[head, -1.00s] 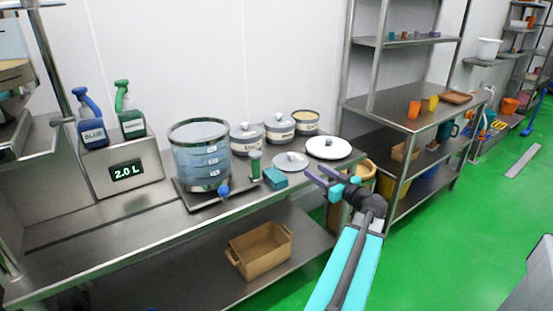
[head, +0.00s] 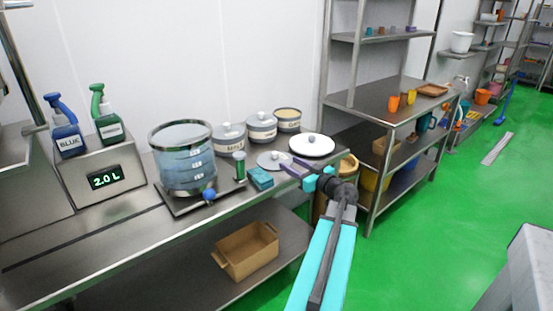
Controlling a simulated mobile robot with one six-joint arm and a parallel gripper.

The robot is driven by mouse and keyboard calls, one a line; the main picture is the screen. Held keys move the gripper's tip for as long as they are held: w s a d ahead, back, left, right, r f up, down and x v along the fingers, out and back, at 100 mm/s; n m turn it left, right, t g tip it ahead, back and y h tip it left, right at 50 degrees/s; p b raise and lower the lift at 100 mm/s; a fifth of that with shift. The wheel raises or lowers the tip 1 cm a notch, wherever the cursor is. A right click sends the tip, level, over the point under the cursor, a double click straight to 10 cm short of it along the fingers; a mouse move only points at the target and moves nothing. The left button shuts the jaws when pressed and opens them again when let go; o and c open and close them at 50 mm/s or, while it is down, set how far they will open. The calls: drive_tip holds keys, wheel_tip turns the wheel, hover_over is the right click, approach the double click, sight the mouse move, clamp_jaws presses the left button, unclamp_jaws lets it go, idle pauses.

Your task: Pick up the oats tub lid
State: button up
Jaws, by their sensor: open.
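A small grey lid with a round knob (head: 272,160) lies flat on the steel table, in front of the lidded tubs; it looks like the oats tub lid. The oats tub (head: 288,122) stands open behind it, with tan contents showing and its label too small to read.
Two lidded tubs (head: 229,139) (head: 261,128) stand behind the lid. The floor right of the table (head: 412,245) is clear.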

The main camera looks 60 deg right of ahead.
sight(277, 156)
drive_tip(key=shift+p+x, duration=0.35)
drive_tip(key=shift+x, duration=2.05)
drive_tip(key=shift+w, duration=0.15)
drive_tip(key=shift+p+x, duration=0.9)
drive_tip(key=shift+x, duration=1.6)
drive_tip(key=shift+r, duration=0.1)
clamp_jaws()
